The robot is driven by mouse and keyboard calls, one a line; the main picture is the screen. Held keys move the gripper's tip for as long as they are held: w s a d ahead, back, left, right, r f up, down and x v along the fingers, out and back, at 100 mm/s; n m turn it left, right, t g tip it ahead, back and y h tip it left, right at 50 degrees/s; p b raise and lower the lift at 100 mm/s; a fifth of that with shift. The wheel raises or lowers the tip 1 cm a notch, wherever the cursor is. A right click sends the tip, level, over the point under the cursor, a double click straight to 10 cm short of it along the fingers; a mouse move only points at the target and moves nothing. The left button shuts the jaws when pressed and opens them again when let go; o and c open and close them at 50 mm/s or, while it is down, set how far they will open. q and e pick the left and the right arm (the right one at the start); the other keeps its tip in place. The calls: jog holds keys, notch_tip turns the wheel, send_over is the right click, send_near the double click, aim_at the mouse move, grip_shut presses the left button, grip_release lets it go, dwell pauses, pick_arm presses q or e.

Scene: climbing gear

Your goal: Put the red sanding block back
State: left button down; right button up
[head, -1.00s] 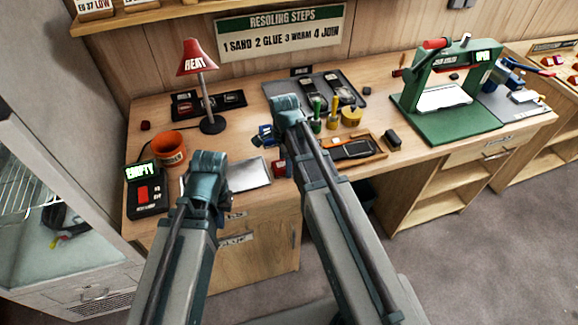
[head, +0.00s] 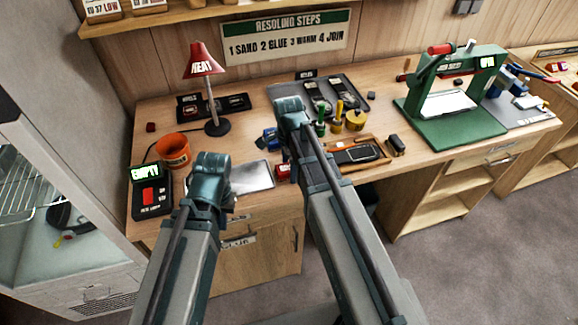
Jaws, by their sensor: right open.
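A small red block with a pale mark (head: 283,173), which looks like the red sanding block, lies near the bench's front edge, just left of my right forearm. A smaller dark red block (head: 151,127) sits at the back left of the bench. My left gripper (head: 213,178) is over the front left of the bench, beside a flat silver plate (head: 252,175); its fingers are hidden by its wrist. My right gripper (head: 290,108) is open over the middle of the bench, its fingertips mostly hidden. I see nothing held in it.
An orange pot (head: 173,151), a red lamp (head: 203,62) and an "EMPTY" display box (head: 150,192) stand at left. Green and yellow tools (head: 338,115), a wooden tray (head: 372,153) and a green press (head: 455,126) stand to the right.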

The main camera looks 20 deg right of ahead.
notch_tip(320, 180, up, 12)
jog(key=p, duration=1.1)
jog(key=s+a+n, duration=0.5)
jog(key=s+n, duration=0.2)
jog(key=n, duration=0.3)
jog(key=s+a+n+h, duration=0.1)
jog(key=s+a+n, duration=0.4)
jog(key=n, duration=0.6)
jog(key=shift+s+a, duration=0.2)
jog(key=shift+s, duration=0.95)
jog(key=shift+f, duration=0.1)
notch_tip(320, 180, down, 3)
jog(key=b, duration=0.3)
jog(key=shift+f, duration=0.2)
